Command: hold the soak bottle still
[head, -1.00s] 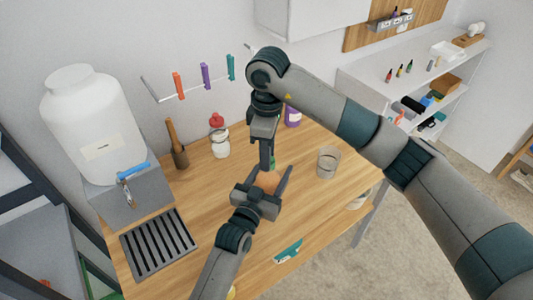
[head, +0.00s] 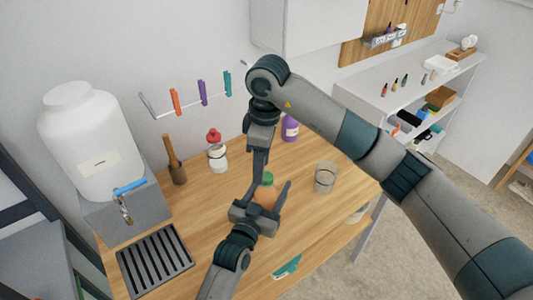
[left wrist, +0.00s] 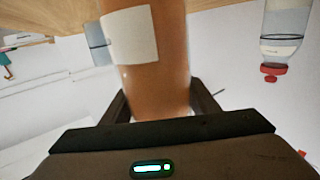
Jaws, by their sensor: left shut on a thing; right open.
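The soak bottle is an orange-brown bottle (head: 266,197) with a green cap (head: 267,179). It stands roughly upright over the wooden table (head: 222,215); I cannot tell whether its base touches it. My left gripper (head: 267,196) is shut around its body. In the left wrist view the bottle (left wrist: 160,75), with a white label, sits between the left fingers (left wrist: 160,105); that picture is upside down. My right gripper (head: 259,180) points down from above, open, with its fingers beside the green cap. Whether they touch the cap is hidden.
A clear cup (head: 325,177) stands right of the bottle. A red-capped white bottle (head: 217,158), a purple bottle (head: 290,129) and a wooden-handled tool (head: 174,160) stand behind. A slotted drain tray (head: 155,262) and a large white tank (head: 90,140) are at left. The table's front is mostly clear.

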